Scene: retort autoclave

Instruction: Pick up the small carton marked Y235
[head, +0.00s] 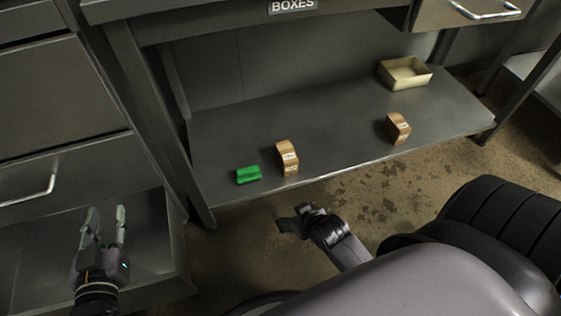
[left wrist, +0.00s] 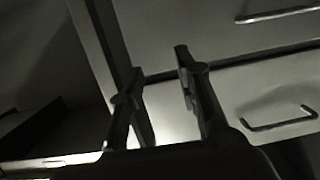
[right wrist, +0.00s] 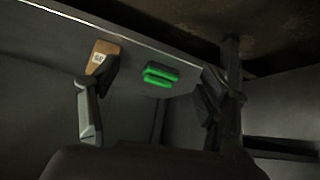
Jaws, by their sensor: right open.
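Two small brown cartons with white labels stand on the lower shelf: a nearer-left carton (head: 287,158) and a right carton (head: 397,128). The label print is too small to read, so I cannot tell which is Y235. My right gripper (head: 289,214) is open and empty, in front of the shelf edge and below the nearer-left carton in the head view. In the right wrist view a carton (right wrist: 103,55) shows near the tip of the left finger, apparently not gripped. My left gripper (head: 106,212) is open and empty, over the open drawer at the left.
A green block (head: 248,175) lies on the shelf (head: 340,120), just left of the nearer-left carton; it also shows between the fingers in the right wrist view (right wrist: 160,75). An open beige box (head: 405,73) sits at the back right. Shelf legs stand at both sides.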

